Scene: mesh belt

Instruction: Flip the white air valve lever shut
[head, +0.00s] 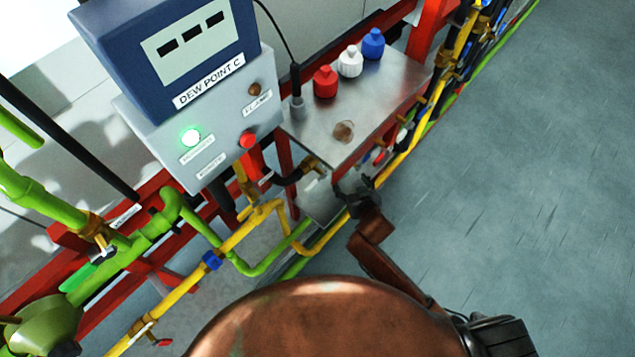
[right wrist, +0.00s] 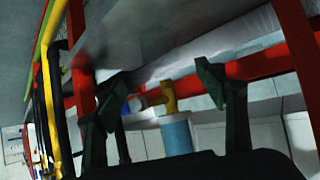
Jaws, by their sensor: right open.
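A brass valve (head: 310,165) with a small pale part that may be the white lever (head: 320,180) sits below the steel shelf's front edge in the head view. My right gripper (head: 350,190) is just right of it, small and partly lost against the dark pipes. In the right wrist view, my right gripper (right wrist: 165,88) is open and empty. A brass fitting (right wrist: 168,98) with a white and blue end (right wrist: 137,104) shows beyond and between its fingers, above a light blue cylinder (right wrist: 177,136). I cannot tell how the lever is set. My left gripper is not in view.
The steel shelf (head: 385,85) carries red, white and blue capped bottles. A grey and blue dew point box (head: 210,90) stands left of it. Yellow pipes (head: 245,232), green pipes and red frame bars (right wrist: 82,60) crowd the area near the gripper. Open floor (head: 520,170) lies right.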

